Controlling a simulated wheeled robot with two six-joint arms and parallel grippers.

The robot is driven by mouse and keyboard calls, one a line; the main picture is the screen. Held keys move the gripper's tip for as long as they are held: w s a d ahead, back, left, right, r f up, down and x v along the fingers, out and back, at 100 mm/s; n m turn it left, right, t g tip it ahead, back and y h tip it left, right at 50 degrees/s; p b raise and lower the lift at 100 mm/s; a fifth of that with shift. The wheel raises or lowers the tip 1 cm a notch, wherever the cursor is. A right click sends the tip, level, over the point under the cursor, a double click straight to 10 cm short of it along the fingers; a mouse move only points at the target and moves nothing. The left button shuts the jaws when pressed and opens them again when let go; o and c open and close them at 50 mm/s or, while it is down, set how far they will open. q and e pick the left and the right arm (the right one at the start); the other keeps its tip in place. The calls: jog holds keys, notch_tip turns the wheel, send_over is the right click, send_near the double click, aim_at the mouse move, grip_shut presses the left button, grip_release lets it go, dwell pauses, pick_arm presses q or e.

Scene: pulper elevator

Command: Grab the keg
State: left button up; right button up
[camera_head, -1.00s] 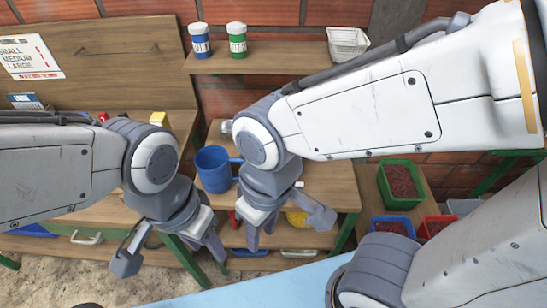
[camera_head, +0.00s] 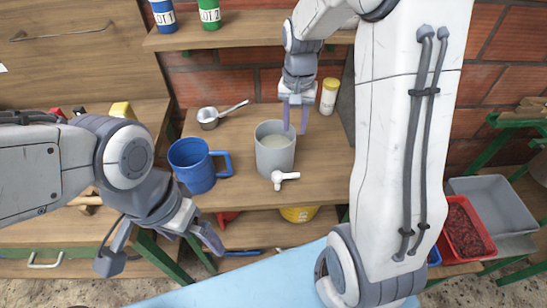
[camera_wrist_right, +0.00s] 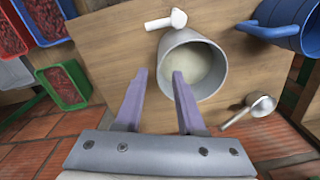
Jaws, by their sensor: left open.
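The keg (camera_head: 275,160) is a grey cylinder with pale liquid inside and a white tap on its front. It stands upright on the wooden table. My right gripper (camera_head: 295,118) is open at the keg's far right rim. In the right wrist view, the keg (camera_wrist_right: 205,52) lies ahead of the open right gripper (camera_wrist_right: 160,85). One finger overlaps the keg's opening and the other is outside its wall; whether they touch it I cannot tell. My left gripper (camera_head: 192,238) is open and empty, low in front of the table, away from the keg.
A blue mug (camera_head: 193,170) stands just left of the keg. A metal ladle (camera_head: 208,118) lies behind the mug, and a yellow-lidded jar (camera_head: 328,97) stands at the back right. A shelf (camera_head: 240,30) overhangs the back. A grey bin (camera_head: 490,203) is at the right.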

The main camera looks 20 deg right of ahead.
aim_at(293, 146)
notch_tip(293, 146, down, 5)
jog(key=shift+r, duration=0.2)
jog(key=shift+w+d+f+p, duration=0.2)
jog(key=shift+f+p, duration=0.1)
jog(key=shift+f, duration=1.05)
jog(key=shift+w+d+f+p, duration=0.15)
jog(key=shift+f+p, duration=0.1)
jog(key=shift+f, duration=1.05)
jog(key=shift+a, duration=0.15)
grip_shut()
jog(key=shift+w+r, duration=0.15)
